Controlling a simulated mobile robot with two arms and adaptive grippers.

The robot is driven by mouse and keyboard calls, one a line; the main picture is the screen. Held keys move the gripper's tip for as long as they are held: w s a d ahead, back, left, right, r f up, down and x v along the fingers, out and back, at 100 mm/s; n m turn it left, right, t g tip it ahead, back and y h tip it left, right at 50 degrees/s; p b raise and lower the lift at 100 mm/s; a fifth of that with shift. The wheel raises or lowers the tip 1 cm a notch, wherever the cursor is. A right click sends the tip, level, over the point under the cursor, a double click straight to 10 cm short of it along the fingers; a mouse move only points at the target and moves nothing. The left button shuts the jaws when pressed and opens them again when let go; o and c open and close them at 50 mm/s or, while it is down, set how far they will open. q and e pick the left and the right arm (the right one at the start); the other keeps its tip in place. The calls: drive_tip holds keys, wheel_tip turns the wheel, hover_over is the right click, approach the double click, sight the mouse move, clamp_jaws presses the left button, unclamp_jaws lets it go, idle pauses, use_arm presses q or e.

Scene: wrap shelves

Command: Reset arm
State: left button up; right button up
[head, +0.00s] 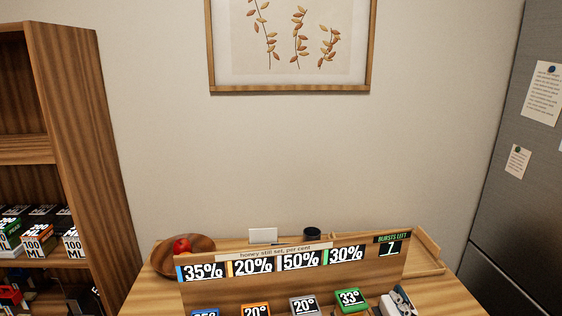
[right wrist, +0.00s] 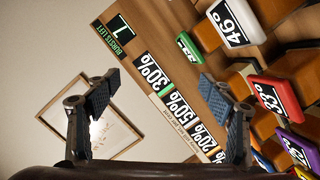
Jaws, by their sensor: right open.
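My right gripper (right wrist: 158,84) shows in the right wrist view with its two fingers wide apart and nothing between them. Beyond the fingers, in that tilted view, are the wall and the wooden sign board (right wrist: 125,55). My left gripper does not show in either view. In the head view I cannot make out either arm.
A wooden table carries a sign board (head: 290,283) with percent labels and several coloured blocks, including a green one (head: 351,299). Behind it are a wooden bowl (head: 165,259) with a red fruit (head: 182,246). A shelf (head: 75,130) stands left, a fridge (head: 515,190) right.

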drive_tip(key=s+d+f+m+g, duration=0.2)
drive_tip(key=s+f+m+g, duration=0.4)
drive_tip(key=s+f, duration=0.75)
drive_tip(key=s+a+f+m+g, duration=0.1)
drive_tip(key=s+f+g, duration=0.2)
drive_tip(key=s, duration=0.3)
drive_tip(key=s+a+f+m+g, duration=0.1)
drive_tip(key=s+f+g, duration=0.2)
drive_tip(key=s, duration=0.4)
wheel_tip(320, 180, down, 26)
drive_tip(key=s+g, duration=0.2)
drive_tip(key=s+d+f, duration=0.3)
drive_tip(key=s+f, duration=1.3)
drive_tip(key=shift+f+n+g, duration=0.25)
drive_tip(key=shift+n+g, duration=0.05)
drive_tip(key=shift+g, duration=0.1)
